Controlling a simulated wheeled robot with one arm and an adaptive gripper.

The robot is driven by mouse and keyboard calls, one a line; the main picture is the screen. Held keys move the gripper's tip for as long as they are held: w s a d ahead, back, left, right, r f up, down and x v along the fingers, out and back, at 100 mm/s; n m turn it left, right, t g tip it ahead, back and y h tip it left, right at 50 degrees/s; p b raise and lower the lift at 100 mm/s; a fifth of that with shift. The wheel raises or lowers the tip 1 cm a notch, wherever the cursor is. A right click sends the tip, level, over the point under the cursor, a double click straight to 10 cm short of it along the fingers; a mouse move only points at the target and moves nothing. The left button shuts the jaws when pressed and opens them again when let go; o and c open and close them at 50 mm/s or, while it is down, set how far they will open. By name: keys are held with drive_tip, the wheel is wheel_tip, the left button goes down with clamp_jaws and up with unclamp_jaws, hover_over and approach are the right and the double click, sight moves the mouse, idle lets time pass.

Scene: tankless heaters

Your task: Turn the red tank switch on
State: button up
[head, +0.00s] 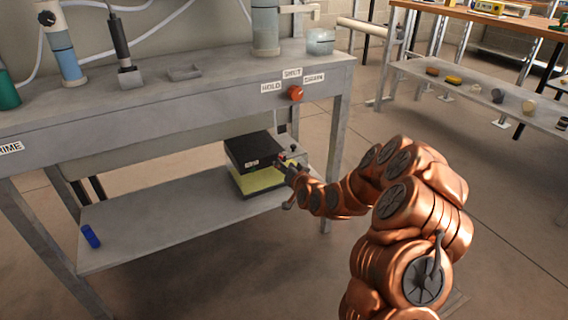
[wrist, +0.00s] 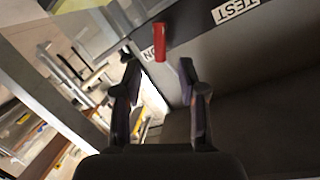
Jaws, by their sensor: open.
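The red switch (wrist: 160,42) is a small red lever in the wrist view, just beyond and between my fingertips. Next to it is a white label (wrist: 148,55), partly hidden, with upside-down letters that look like ON. My gripper (wrist: 157,75) is open, its two dark fingers apart with nothing between them. In the head view my gripper (head: 284,164) is at the right side of a black box (head: 250,149) with a yellow-green lower part on the lower shelf. A tiny red spot, probably the switch (head: 282,157), shows there; contact cannot be told.
The box carries a TEST label (wrist: 238,10). Above, a red-orange knob (head: 296,93) with HOLD and SHUT labels is on the bench's front edge. A bench leg (head: 340,145) stands close right of my gripper. A blue cylinder (head: 91,236) lies on the lower shelf (head: 165,222), whose middle is clear.

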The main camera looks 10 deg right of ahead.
drive_tip(key=v, duration=0.7)
drive_tip(key=shift+s, duration=0.3)
drive_tip(key=shift+r, duration=0.1)
drive_tip(key=s+a+r+n+g+p, duration=0.2)
drive_tip(key=s+a+r+g+p, duration=0.15)
drive_tip(key=s+r+p, duration=0.4)
drive_tip(key=s+a+r+n+g+p, duration=0.2)
drive_tip(key=s+r+g+p, duration=0.2)
drive_tip(key=r+p, duration=0.6)
drive_tip(key=s+d+r+g+h+p, duration=0.2)
drive_tip(key=s+r+g+p, duration=0.8)
drive_tip(key=s+r+p, duration=1.5)
drive_tip(key=s+r, duration=0.8)
drive_tip(key=s, duration=0.4)
drive_tip(key=shift+s+r+p, duration=0.2)
drive_tip(key=shift+s+p, duration=0.1)
drive_tip(key=shift+s, duration=0.1)
